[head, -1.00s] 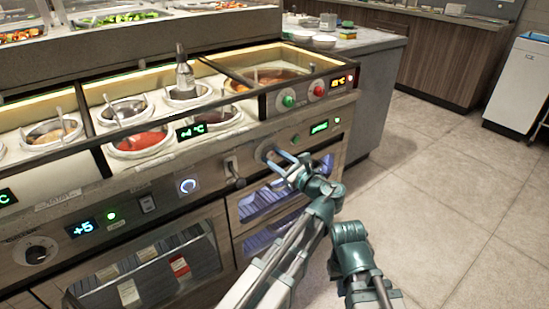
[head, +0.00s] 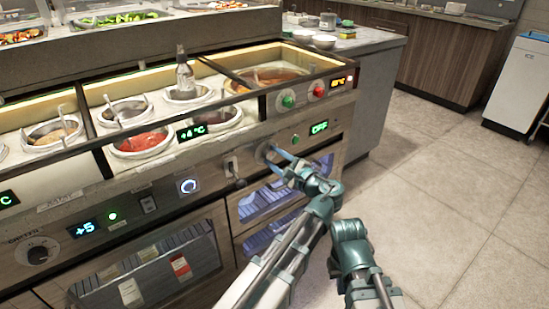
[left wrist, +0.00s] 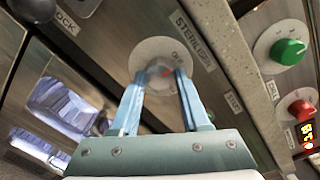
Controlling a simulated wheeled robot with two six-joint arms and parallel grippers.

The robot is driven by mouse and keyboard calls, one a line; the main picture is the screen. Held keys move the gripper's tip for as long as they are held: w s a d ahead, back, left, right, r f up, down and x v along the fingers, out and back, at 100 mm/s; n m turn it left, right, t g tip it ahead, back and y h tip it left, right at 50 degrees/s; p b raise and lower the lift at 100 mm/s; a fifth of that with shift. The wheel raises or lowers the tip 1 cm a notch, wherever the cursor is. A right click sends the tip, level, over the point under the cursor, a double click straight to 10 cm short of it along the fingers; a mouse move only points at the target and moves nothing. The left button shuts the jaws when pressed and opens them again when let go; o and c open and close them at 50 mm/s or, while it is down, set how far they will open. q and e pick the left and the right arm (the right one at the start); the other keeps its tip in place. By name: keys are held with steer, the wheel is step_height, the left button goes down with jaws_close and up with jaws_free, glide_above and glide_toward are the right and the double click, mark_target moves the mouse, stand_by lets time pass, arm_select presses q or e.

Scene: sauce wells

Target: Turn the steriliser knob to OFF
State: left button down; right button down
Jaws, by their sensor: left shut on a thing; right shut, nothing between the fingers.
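The steriliser knob (left wrist: 165,80) shows in the left wrist view on a round pale dial plate (left wrist: 143,57), beside a STERILISER label (left wrist: 190,35). Its red pointer mark lies near the printed OFF. My left gripper (head: 275,157) is shut on the knob, with one finger on each side; it fills the lower part of the left wrist view (left wrist: 166,80). In the head view the fingers partly hide the knob (head: 264,151). The green display (head: 319,127) to its right reads OFF. My right gripper (head: 336,264) is low beside the counter, shut and empty; its fingertips are hard to see.
A green knob (head: 288,101) and a red knob (head: 319,89) sit on the panel above. A lever switch (head: 231,168) is left of the knob. Sauce wells (head: 143,142) line the counter top. The tiled floor (head: 450,200) at right is clear.

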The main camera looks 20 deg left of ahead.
stand_by(0.4)
arm_select(q)
steer(key=shift+c, duration=1.9)
jaws_free()
steer(key=shift+s, duration=0.1)
